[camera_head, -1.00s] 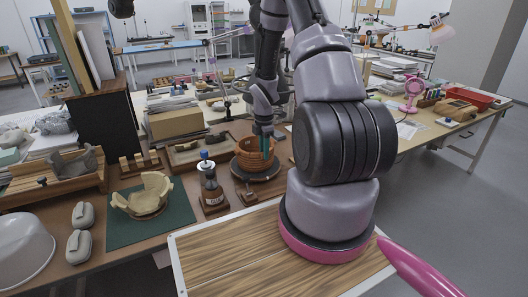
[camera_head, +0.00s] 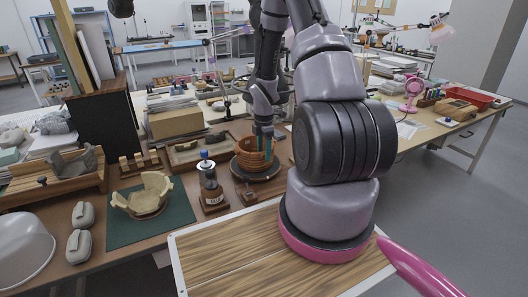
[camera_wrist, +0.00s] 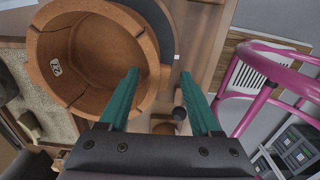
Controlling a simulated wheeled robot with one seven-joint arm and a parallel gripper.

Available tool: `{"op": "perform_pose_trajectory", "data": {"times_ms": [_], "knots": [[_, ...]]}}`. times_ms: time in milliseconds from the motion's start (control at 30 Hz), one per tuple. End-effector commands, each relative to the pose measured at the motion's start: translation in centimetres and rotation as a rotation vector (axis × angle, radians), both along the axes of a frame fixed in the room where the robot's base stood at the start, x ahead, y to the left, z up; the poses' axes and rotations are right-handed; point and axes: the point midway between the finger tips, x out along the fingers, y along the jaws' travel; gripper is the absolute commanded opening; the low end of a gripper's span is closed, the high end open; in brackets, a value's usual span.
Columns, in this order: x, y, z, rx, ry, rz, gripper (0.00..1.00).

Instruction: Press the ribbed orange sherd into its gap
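The orange vessel (camera_head: 251,155) stands on a dark round stand (camera_head: 268,174) at the middle of the bench. Its open inside shows at the upper left of the wrist view (camera_wrist: 95,50), with a small white mark on the inner wall and thin dark seams in the wall. My gripper (camera_head: 263,138) is over the vessel's right side. In the wrist view my gripper (camera_wrist: 160,73) has its two teal fingers apart, one over the rim and one outside the wall. Nothing is clearly clamped between them. I cannot tell the ribbed sherd apart from the wall.
A dark bottle with a blue top (camera_head: 209,180) stands close left of the stand. A pale broken bowl (camera_head: 150,196) lies on a green mat (camera_head: 180,217) farther left. A cardboard box (camera_head: 175,123) stands behind. A pink chair-like frame (camera_wrist: 258,95) is at the right in the wrist view.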

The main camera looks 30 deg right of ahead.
Motion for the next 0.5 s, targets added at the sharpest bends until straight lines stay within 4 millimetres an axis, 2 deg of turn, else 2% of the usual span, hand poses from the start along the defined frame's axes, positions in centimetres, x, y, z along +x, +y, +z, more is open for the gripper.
{"op": "perform_pose_trajectory", "data": {"times_ms": [267,367,500], "knots": [[0.1,0.0,0.4,0.000,-0.002,0.000,0.64],[0.1,-0.1,1.5,-0.001,-0.004,-0.001,0.64],[0.2,-0.1,4.2,-0.001,-0.006,-0.002,0.64]]}}
